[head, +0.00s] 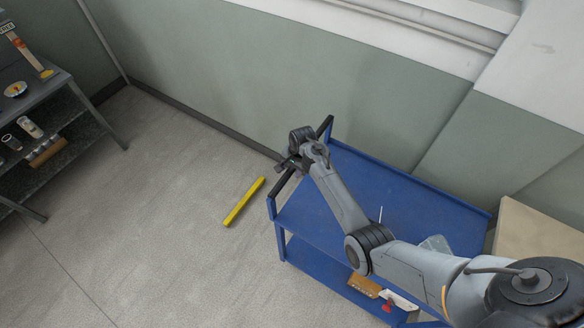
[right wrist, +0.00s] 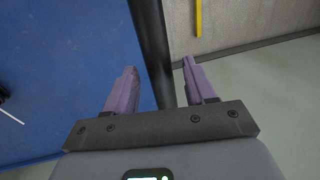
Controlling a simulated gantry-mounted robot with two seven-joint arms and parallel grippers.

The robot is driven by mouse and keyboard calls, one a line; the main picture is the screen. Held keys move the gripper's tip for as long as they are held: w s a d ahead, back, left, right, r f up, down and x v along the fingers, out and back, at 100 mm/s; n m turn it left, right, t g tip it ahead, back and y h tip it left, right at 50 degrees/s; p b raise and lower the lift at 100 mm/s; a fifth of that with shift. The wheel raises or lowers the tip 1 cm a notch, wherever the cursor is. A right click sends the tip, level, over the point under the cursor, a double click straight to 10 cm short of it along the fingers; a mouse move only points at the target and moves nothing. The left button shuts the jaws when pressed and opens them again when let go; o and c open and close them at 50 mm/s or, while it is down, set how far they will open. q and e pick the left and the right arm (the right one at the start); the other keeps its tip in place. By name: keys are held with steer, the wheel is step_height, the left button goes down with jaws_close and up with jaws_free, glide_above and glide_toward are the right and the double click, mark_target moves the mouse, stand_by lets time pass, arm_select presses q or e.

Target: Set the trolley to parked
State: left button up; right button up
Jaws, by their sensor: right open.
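The blue trolley (head: 330,208) stands by the wall, with a black handle bar (head: 286,183) at its left end. My right gripper (head: 284,164) is at the handle. In the right wrist view, the open fingers of my right gripper (right wrist: 160,78) have the black handle bar (right wrist: 152,40) passing between them, with gaps on both sides. Whether the bar lies fully at fingertip depth I cannot tell. The blue trolley top (right wrist: 60,60) fills the left of that view. My arm hides part of the trolley. My left gripper is not in view.
A yellow strip (head: 244,202) lies on the floor left of the trolley; it also shows in the right wrist view (right wrist: 198,18). A dark shelf unit (head: 72,122) stands far left. A beige surface (head: 535,235) is close on the right. The floor between shelf and trolley is otherwise clear.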

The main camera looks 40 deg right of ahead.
steer(key=shift+c, duration=0.3)
jaws_close()
steer(key=shift+w, duration=0.1)
